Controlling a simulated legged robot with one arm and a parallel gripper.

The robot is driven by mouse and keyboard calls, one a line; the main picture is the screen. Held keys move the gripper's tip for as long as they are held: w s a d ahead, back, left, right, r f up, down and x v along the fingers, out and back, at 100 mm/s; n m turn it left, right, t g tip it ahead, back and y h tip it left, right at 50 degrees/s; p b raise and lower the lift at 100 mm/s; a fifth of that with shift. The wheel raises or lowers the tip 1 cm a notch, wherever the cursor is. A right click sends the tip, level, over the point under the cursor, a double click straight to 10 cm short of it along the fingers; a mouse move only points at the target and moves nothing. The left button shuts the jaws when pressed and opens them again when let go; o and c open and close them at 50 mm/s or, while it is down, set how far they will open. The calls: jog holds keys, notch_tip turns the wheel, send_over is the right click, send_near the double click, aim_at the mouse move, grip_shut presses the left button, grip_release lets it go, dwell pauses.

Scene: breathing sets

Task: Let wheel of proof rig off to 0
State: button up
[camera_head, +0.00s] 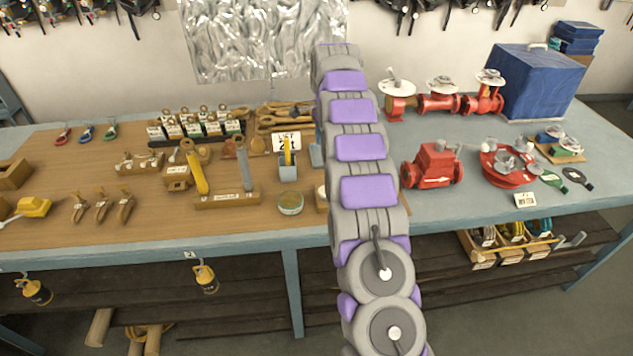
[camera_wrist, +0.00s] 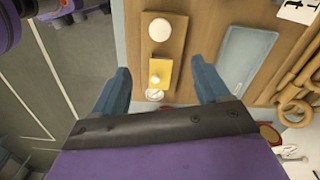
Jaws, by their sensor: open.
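I cannot tell for sure which thing is the proof rig. In the head view, a red pump-like body (camera_head: 433,167) with a grey fitting stands just right of my arm. A round red unit (camera_head: 508,165) with clear domes stands further right. In the wrist view, my gripper (camera_wrist: 160,88) is open and empty. Between and beyond its fingers lies a wooden board (camera_wrist: 172,38) with a white round knob (camera_wrist: 159,29), a yellow block (camera_wrist: 161,73) and a small pale disc (camera_wrist: 154,95). My arm hides my gripper in the head view.
Three red valves (camera_head: 438,103) with white discs stand at the back, beside a blue box (camera_head: 535,82). A blue tray (camera_wrist: 248,58) and wooden loops (camera_wrist: 297,95) lie right of the board. A red rim (camera_wrist: 270,133) shows below.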

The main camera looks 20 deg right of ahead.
aim_at(324, 190)
notch_tip(324, 190, down, 18)
jog(key=shift+a+r+b, duration=0.1)
jog(key=shift+r+b, duration=0.15)
jog(key=shift+b, duration=0.7)
jog(key=c, duration=1)
jog(key=shift+r, duration=0.1)
jog(key=shift+c, duration=0.2)
jog(key=shift+n, duration=0.3)
